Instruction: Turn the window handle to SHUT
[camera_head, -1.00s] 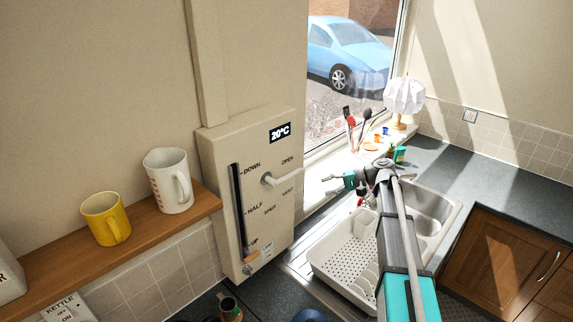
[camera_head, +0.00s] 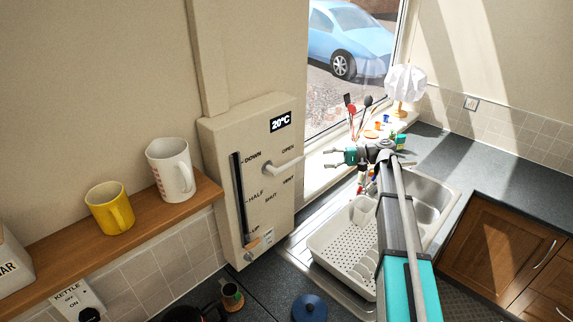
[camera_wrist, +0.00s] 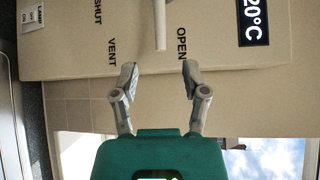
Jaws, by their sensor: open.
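The window handle (camera_head: 285,167) is a pale lever on the front of a beige wall box (camera_head: 222,190). It points to the right, between the printed words OPEN and VENT; SHUT is printed below its pivot. In the wrist view the lever (camera_wrist: 160,22) hangs from the top edge, between VENT and OPEN, and its pivot is out of frame. My gripper (camera_head: 331,158) is right of the lever's tip, open and empty. In the wrist view the fingertips (camera_wrist: 160,70) are spread either side of the lever's line, a small gap from its end.
A slider with a wooden knob (camera_head: 262,243) sits low, near UP, on the same box. A shelf (camera_head: 150,215) with a white mug (camera_head: 170,170) and a yellow mug (camera_head: 108,208) is at left. A dish rack (camera_head: 345,250) and sink stand below my arm. Utensils stand on the sill.

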